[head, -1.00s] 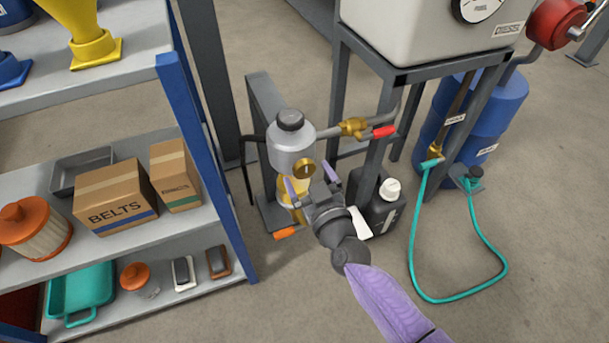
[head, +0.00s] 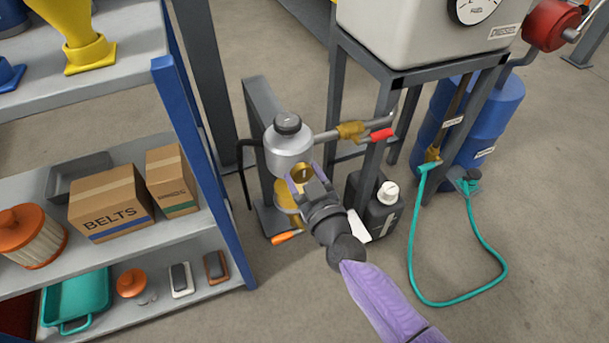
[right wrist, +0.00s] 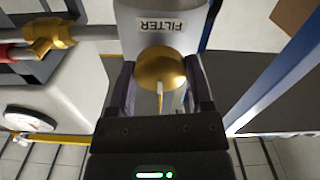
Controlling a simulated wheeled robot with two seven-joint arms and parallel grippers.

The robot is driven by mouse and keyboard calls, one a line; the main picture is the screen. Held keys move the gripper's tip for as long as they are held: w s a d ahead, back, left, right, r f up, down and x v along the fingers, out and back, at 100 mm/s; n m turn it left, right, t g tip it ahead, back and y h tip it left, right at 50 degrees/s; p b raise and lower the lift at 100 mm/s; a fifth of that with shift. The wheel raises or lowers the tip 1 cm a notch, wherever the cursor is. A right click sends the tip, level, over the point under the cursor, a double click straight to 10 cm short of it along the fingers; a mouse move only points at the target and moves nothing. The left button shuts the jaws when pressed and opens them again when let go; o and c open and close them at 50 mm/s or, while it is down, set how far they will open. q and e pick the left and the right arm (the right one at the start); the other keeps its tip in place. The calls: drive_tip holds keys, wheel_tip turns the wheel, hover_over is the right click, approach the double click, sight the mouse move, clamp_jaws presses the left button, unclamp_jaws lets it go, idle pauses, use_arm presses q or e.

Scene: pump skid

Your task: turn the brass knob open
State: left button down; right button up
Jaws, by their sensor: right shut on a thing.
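The round brass knob (head: 302,172) sits on the front of the grey filter housing (head: 288,148), just under its head. In the right wrist view the knob (right wrist: 160,68) lies between my two fingers, with a pale line running down from it. My right gripper (head: 305,180) is shut on the knob, one finger on each side. The FILTER label shows above the knob in the right wrist view. The fingers partly hide the yellowish bowl below the housing. My left gripper is not in view.
A pipe with a brass valve and red handle (head: 381,134) runs right from the filter. A black jug (head: 372,212) stands beside my right gripper. A blue-posted shelf (head: 196,130) stands at left.

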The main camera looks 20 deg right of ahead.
drive_tip(key=shift+r+n+p, duration=0.1)
drive_tip(key=shift+n+p, duration=0.5)
drive_tip(key=shift+n, duration=0.5)
drive_tip(key=n+p, duration=0.2)
drive_tip(key=n, duration=0.1)
drive_tip(key=shift+n, duration=0.3)
drive_tip(key=n+p, duration=0.1)
drive_tip(key=n, duration=0.2)
drive_tip(key=shift+n, duration=0.3)
drive_tip(key=n, duration=0.3)
drive_tip(key=shift+n+p, duration=0.3)
drive_tip(key=shift+p, duration=0.05)
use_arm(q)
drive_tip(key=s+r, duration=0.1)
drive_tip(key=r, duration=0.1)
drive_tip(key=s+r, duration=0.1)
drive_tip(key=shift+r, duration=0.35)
use_arm(e)
drive_tip(key=n, duration=0.4)
drive_tip(key=shift+f+n, duration=0.2)
drive_tip(key=shift+n, duration=0.2)
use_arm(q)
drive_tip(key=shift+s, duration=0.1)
